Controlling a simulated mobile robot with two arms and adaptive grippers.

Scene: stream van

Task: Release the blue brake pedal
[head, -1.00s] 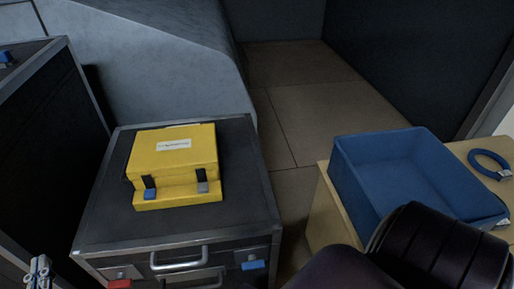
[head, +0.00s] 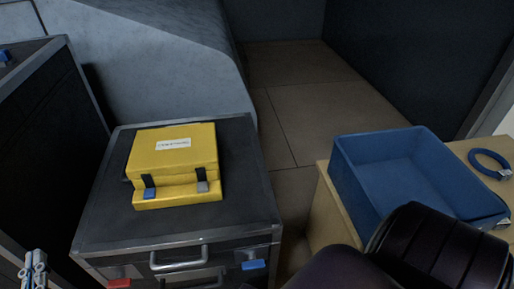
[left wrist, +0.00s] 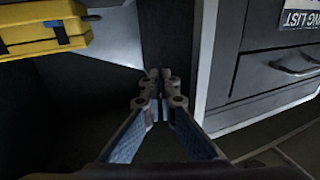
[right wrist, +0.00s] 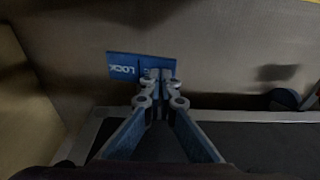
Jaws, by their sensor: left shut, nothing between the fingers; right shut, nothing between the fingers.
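A flat blue pedal (right wrist: 122,66) with the white word "LOCK" shows in the right wrist view, against a brownish panel. My right gripper (right wrist: 160,76) is shut and empty, its fingertips in front of the pedal's right part. I cannot tell whether they touch it. The fingers hide part of the pedal. In the head view I cannot make out this pedal or the right fingertips; my dark right arm fills the lower right. My left gripper (head: 35,262) is shut and empty at the lower left of the head view; it also shows in the left wrist view (left wrist: 158,76).
A dark cabinet (head: 240,190) carries a yellow case (head: 174,165) and has red (head: 119,283) and blue (head: 253,265) tabs. A blue bin (head: 375,180) and a blue ring (head: 479,156) sit on a wooden top at right. A wheel (right wrist: 284,98) shows right of the pedal. Floor is clear behind.

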